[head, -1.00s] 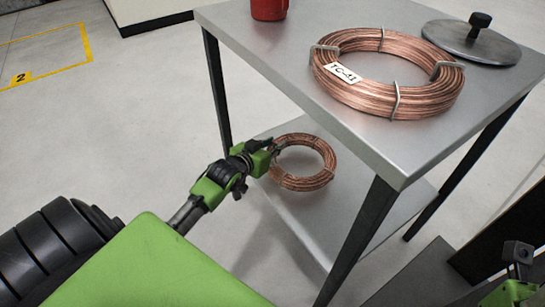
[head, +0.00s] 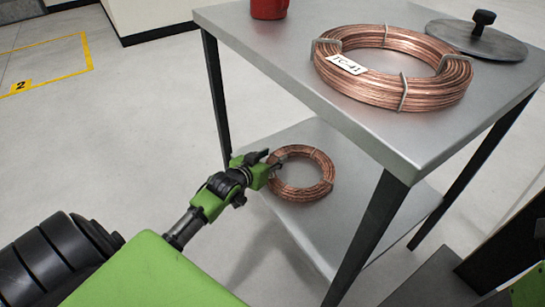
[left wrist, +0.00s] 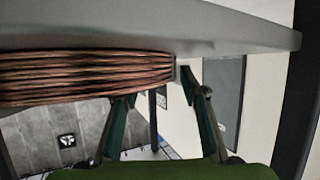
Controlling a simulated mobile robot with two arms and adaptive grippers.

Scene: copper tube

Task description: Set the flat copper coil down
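The smaller flat copper coil (head: 318,187) lies flat on the lower shelf (head: 358,213) of a metal table, near the shelf's left edge. It also fills the upper left of the left wrist view (left wrist: 85,78), against the grey shelf surface. My left gripper (head: 269,160) is at the coil's left side. Its fingers (left wrist: 160,95) are spread apart in the left wrist view, with the coil's end near them; I cannot tell whether either finger still touches it. My right gripper is not in view; only a green part of mine shows at the lower right edge.
A larger copper coil (head: 390,88) with a tag and metal clips lies on the table top (head: 300,65). A grey disc with a knob (head: 478,45) and a red container (head: 268,8) are there too.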

